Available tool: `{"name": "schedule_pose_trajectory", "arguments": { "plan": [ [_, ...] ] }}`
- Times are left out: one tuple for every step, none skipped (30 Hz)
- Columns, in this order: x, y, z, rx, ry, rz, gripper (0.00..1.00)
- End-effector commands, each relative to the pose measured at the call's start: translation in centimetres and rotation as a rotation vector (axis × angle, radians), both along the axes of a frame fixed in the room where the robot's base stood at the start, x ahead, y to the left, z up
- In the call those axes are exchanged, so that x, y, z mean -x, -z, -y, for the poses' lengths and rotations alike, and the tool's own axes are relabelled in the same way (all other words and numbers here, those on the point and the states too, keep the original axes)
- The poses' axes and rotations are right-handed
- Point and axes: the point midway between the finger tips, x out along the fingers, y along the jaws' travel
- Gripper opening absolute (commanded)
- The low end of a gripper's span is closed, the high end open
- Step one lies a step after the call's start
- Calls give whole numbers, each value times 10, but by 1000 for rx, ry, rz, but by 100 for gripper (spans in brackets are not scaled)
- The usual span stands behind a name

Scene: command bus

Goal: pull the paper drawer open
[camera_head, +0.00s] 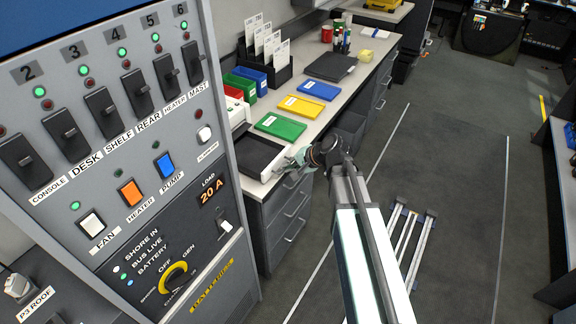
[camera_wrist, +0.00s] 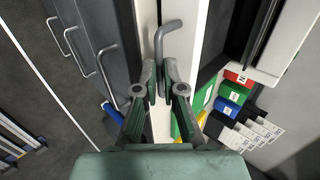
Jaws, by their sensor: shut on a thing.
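The paper drawer (camera_head: 258,152) is part of the white unit on the near end of the counter. A dark flat surface shows behind its white front. My gripper (camera_head: 294,162) is at the front of it, over the counter's edge. In the wrist view, my gripper (camera_wrist: 160,82) is shut on the drawer's bent grey handle (camera_wrist: 163,38), against a white face. The fingers hide part of the handle. How far the drawer stands out is hard to tell.
Grey cabinet drawers (camera_head: 289,212) with bar handles are below the counter. Green (camera_head: 281,126), yellow (camera_head: 302,107) and blue (camera_head: 319,90) flat items lie beyond the unit. A switch panel (camera_head: 120,130) stands close on the left.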

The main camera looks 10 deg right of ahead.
Motion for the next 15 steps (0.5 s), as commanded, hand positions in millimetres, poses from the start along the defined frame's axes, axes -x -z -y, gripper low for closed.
{"name": "schedule_pose_trajectory", "arguments": {
  "plan": [
    [3, 0, 3, 0, 3, -2, 0],
    [4, 0, 5, 0, 3, -2, 0],
    [6, 0, 7, 0, 2, -1, 0],
    [8, 0, 9, 0, 2, -1, 0],
    [9, 0, 10, 0, 2, -1, 0],
    [11, 0, 12, 0, 2, -1, 0],
    [12, 0, 14, 0, 2, -1, 0],
    [14, 0, 16, 0, 3, 0, 0],
    [16, 0, 18, -1, 3, -1, 0],
    [17, 0, 20, -1, 3, -1, 0],
    [19, 0, 21, 0, 3, -2, 0],
    [20, 0, 24, 0, 3, -2, 0],
    [22, 0, 25, 0, 2, -1, 0],
    [23, 0, 27, 0, 2, -1, 0],
    [25, 0, 29, 0, 2, -1, 0]
  ]
}}
